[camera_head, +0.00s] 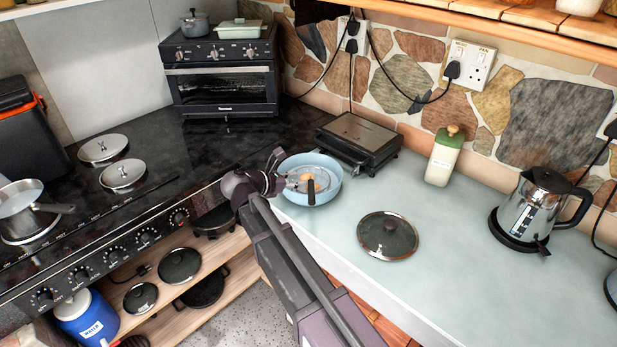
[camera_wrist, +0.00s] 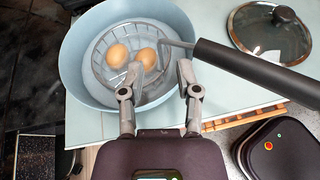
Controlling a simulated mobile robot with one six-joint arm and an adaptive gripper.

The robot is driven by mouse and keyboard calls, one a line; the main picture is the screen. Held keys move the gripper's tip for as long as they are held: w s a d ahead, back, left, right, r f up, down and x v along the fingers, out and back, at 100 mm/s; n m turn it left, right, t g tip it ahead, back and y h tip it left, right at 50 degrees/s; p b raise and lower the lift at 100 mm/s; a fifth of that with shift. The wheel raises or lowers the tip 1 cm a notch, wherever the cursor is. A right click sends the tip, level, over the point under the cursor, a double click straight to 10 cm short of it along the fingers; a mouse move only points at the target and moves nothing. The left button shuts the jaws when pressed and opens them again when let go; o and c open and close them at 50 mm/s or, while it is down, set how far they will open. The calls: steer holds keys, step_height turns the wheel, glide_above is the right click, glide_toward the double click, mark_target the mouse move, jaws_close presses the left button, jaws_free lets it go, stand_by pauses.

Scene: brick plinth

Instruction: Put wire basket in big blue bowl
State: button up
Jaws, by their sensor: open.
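The light blue bowl (camera_head: 333,187) stands on the pale counter near its left front corner; it fills the upper left of the wrist view (camera_wrist: 75,68). The wire basket (camera_wrist: 104,75) is inside the bowl's rim with two brown eggs (camera_wrist: 118,55) in it. Its black handle (camera_wrist: 255,73) reaches out over the rim to the right; in the head view the handle (camera_head: 311,192) points toward the front. My gripper (camera_wrist: 166,68) is open at the bowl's near rim, fingertips over the basket's near edge. Whether they touch the wire is unclear. It also shows in the head view (camera_head: 284,170).
A glass lid (camera_head: 387,235) lies right of the bowl. A black grill (camera_head: 357,142) stands behind it, with a green bottle (camera_head: 443,157) and a kettle (camera_head: 537,208) farther right. The dark stove top with pans lies left. Counter between lid and kettle is clear.

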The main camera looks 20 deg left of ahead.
steer(key=p+v, duration=0.2)
steer(key=v, duration=0.4)
steer(key=shift+s+a, duration=0.2)
steer(key=shift+s, duration=0.05)
steer(key=shift+w+r, duration=0.15)
stand_by(1.1)
